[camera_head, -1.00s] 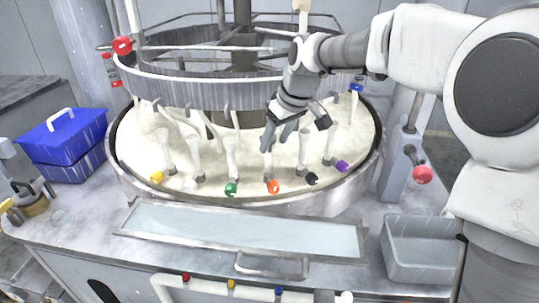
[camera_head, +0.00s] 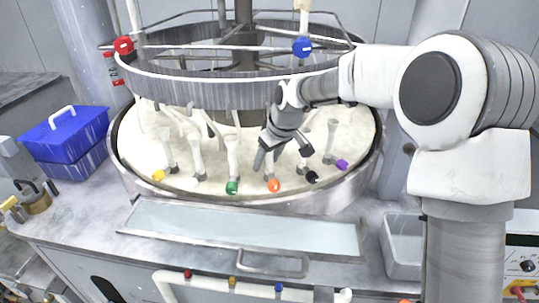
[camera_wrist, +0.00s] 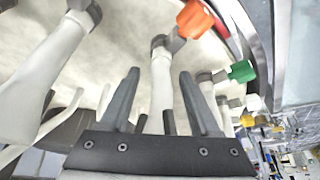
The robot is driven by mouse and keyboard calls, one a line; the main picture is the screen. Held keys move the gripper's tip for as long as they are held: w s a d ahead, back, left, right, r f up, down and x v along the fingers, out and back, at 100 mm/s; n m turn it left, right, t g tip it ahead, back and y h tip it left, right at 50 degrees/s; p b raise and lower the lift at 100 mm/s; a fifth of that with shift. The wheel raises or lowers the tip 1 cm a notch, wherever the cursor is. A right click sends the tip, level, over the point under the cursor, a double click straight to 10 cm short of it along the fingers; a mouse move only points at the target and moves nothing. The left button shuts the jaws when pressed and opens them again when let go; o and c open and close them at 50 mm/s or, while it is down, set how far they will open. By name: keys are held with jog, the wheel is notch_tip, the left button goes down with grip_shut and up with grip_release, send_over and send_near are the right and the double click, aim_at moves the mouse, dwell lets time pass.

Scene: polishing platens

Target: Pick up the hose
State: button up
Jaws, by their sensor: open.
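White hoses with coloured ends hang over the cream-coloured round platen. The orange-ended hose (camera_wrist: 161,80) runs up between my two fingers in the wrist view, apart from both as far as I can see. Its orange end (camera_head: 274,185) shows at the platen's front in the head view. My gripper (camera_wrist: 158,74) is open; in the head view it (camera_head: 282,156) points down over the front of the platen, hiding the upper part of this hose. The green-ended hose (camera_head: 233,160) stands just left of it, and black (camera_head: 312,177) and purple (camera_head: 342,164) ends lie to the right.
A grey metal ring (camera_head: 190,93) circles above the platen, behind my gripper. The platen's metal rim (camera_head: 200,205) curves around the front. A blue bin (camera_head: 65,137) stands at left, and a grey tray (camera_head: 402,250) at lower right. A flat glassy panel (camera_head: 240,230) lies in front.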

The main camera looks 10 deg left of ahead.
grip_shut()
jog(key=shift+r, duration=0.1)
